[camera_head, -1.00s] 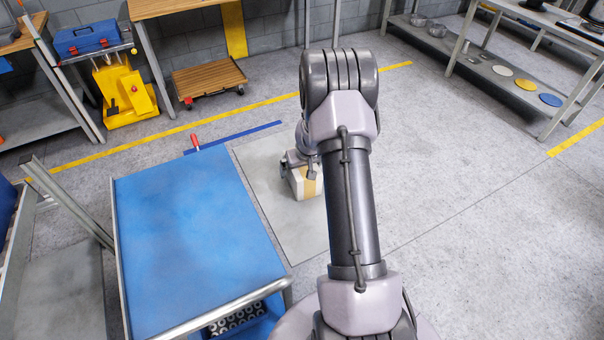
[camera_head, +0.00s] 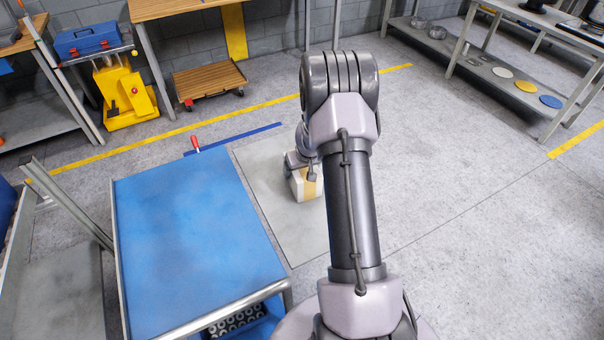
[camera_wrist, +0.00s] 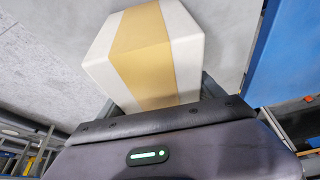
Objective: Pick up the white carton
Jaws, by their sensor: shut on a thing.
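The white carton (camera_head: 299,186) with a tan tape band shows in the head view to the right of the blue-topped cart, partly hidden by my arm. In the wrist view the white carton (camera_wrist: 182,32) fills the upper middle, slightly tilted in the picture. My gripper (camera_wrist: 160,105) is shut on the carton, which sits between its fingers; only small parts of the fingers show. In the head view my gripper (camera_head: 302,168) is at the carton's upper part. I cannot tell whether the carton touches the floor.
A blue-topped cart (camera_head: 190,235) stands left of the carton. A blue strip (camera_head: 240,138) and a red-handled item (camera_head: 195,143) are behind the cart. A wooden dolly (camera_head: 208,82) and yellow jack (camera_head: 122,90) stand at the back. The floor (camera_head: 460,200) at the right is clear.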

